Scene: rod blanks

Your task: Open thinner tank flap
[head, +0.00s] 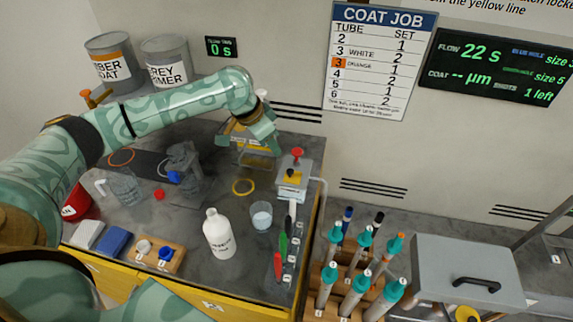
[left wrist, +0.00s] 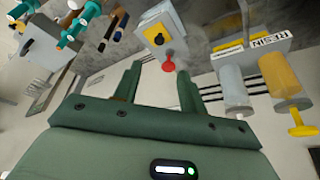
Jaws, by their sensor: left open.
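My left gripper (head: 258,143) is over the back of the grey bench in the head view, in front of a tank stand (head: 255,162) that it partly hides. A label by the amber one reads RESIN. I cannot make out a thinner label or a flap. My right gripper is not in view.
A grey box with a red button (head: 297,153) stands right of the gripper; in the wrist view the button (left wrist: 168,66) shows between the fingers. A white bottle (head: 218,234), a beaker (head: 261,216) and a yellow ring (head: 243,187) are in front. Teal-capped tubes (head: 352,291) stand right.

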